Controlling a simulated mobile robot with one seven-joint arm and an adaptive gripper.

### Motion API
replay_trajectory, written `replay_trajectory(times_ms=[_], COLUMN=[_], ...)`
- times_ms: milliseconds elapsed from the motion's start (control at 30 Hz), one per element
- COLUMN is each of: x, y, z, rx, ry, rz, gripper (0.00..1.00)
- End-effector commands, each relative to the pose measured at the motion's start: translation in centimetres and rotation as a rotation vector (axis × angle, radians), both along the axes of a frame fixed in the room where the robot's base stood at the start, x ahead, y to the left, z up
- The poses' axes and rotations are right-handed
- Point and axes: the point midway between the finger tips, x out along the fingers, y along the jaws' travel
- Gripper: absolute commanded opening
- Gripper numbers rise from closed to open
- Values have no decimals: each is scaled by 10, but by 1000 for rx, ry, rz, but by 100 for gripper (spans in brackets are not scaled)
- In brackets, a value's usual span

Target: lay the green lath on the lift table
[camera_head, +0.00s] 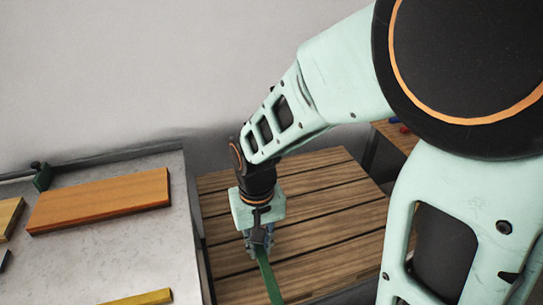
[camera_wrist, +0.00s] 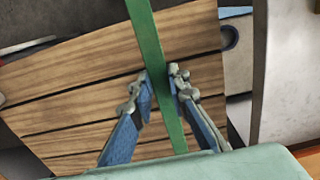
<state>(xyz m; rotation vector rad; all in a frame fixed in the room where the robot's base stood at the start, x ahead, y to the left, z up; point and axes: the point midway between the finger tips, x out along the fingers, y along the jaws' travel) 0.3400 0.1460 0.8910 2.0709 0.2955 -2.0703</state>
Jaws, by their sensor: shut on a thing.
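The green lath (camera_head: 269,281) is long and thin. In the head view it runs from my gripper (camera_head: 258,249) down toward the bottom edge, over the wooden slatted top, apparently the lift table (camera_head: 335,208). In the wrist view the lath (camera_wrist: 146,38) passes between the two blue-grey fingers of my gripper (camera_wrist: 162,88), which is shut on it. The slatted boards (camera_wrist: 75,92) show behind it. I cannot tell whether the lath touches the boards. Its near end in the head view is cut off by the frame.
Left of the slatted top stands a grey surface (camera_head: 88,262) with a raised edge. On it lie an orange-brown board (camera_head: 100,199), a yellow strip (camera_head: 142,297) and another yellowish piece (camera_head: 9,215). Small red and blue things (camera_head: 396,121) are at the right. Most of the slatted top is bare.

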Motion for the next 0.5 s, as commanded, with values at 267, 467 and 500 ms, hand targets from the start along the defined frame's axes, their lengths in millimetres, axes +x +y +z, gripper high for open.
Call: replay_trajectory(times_ms=[267,467,500], x=[66,91,94], y=[-11,-16,-16], z=[-44,-72,-75], rx=[-1,-1,-1], ry=[2,0,0], rz=[-3,-3,-3], gripper=[0,0,0])
